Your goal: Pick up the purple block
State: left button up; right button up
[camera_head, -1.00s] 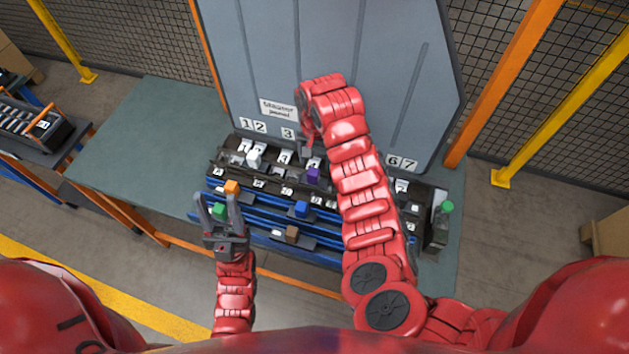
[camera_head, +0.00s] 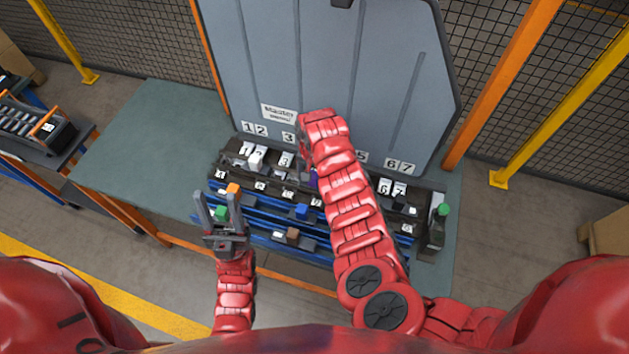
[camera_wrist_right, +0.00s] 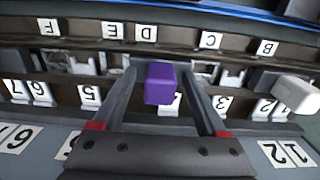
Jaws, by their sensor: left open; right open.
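The purple block (camera_wrist_right: 160,83) sits on the rack in the right wrist view, between the two open fingers of my right gripper (camera_wrist_right: 158,90). Gaps show on both sides of the block. In the head view only a sliver of the purple block (camera_head: 313,180) shows beside my right arm, which hides most of it and the right gripper. My left gripper (camera_head: 219,208) is open, in front of the rack's left part, with the green block (camera_head: 221,212) seen between its fingers.
The stepped rack (camera_head: 432,190) carries numbered and lettered labels. Orange (camera_head: 233,188), blue (camera_head: 302,211), brown (camera_head: 292,234) and white (camera_head: 256,159) blocks stand on it. A green-capped bottle (camera_head: 439,228) is at its right. A grey panel (camera_head: 385,60) rises behind. The green tabletop (camera_head: 140,130) at left is clear.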

grip_shut()
jog(key=shift+r, duration=0.15)
dwell(0.5)
